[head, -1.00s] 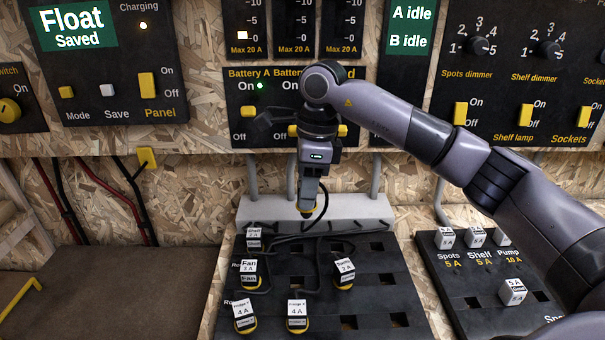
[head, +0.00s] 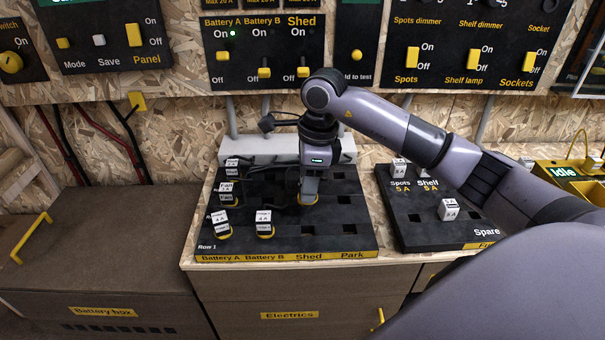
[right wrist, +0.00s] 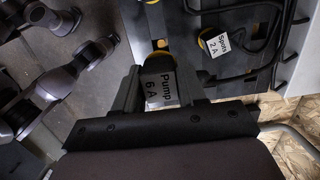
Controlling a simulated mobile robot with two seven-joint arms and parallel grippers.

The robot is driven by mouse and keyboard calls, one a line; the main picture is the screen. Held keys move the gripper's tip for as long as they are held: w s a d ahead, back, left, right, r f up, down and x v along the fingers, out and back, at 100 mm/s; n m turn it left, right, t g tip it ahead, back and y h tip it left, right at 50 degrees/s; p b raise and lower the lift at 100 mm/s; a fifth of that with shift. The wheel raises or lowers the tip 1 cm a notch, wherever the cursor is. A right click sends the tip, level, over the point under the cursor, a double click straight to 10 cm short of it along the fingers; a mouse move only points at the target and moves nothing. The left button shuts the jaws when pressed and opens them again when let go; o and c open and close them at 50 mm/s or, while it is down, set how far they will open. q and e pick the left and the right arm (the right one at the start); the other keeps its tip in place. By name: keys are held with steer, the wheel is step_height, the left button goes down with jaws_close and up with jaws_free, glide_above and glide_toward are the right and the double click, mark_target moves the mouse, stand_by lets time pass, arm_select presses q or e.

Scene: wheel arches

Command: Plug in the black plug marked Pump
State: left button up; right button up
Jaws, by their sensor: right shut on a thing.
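My right gripper (head: 308,200) is shut on the black plug marked Pump, which shows between the fingers in the right wrist view (right wrist: 160,86) with its white "Pump 6 A" label. I cannot tell whether the plug touches the board. The board's front strip reads Battery A, Battery B, Shed and Park. My left gripper is not in view.
Several labelled plugs stand in the board's left columns, among them Fan (head: 226,193). A Spots 2 A plug (right wrist: 218,44) and a black cable are close to the gripper in the right wrist view. A fuse board (head: 425,220) is at right. Empty sockets show on the board's right.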

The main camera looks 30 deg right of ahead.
mark_target(308, 208)
steer(key=shift+s+f, duration=0.15)
steer(key=shift+f, duration=0.1)
step_height(308, 208, down, 2)
steer(key=shift+b, duration=0.85)
step_height(308, 208, down, 3)
steer(key=shift+r+b, duration=0.1)
steer(key=shift+b, duration=0.95)
steer(key=shift+f+b, duration=0.5)
steer(key=shift+f, duration=0.2)
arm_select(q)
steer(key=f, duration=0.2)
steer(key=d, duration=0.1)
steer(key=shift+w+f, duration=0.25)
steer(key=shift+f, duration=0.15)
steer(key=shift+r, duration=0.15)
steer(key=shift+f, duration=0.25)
arm_select(e)
steer(key=shift+f, duration=0.2)
steer(key=shift+f+b, duration=0.35)
steer(key=shift+b, duration=0.1)
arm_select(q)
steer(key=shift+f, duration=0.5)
arm_select(e)
steer(key=shift+f, duration=0.2)
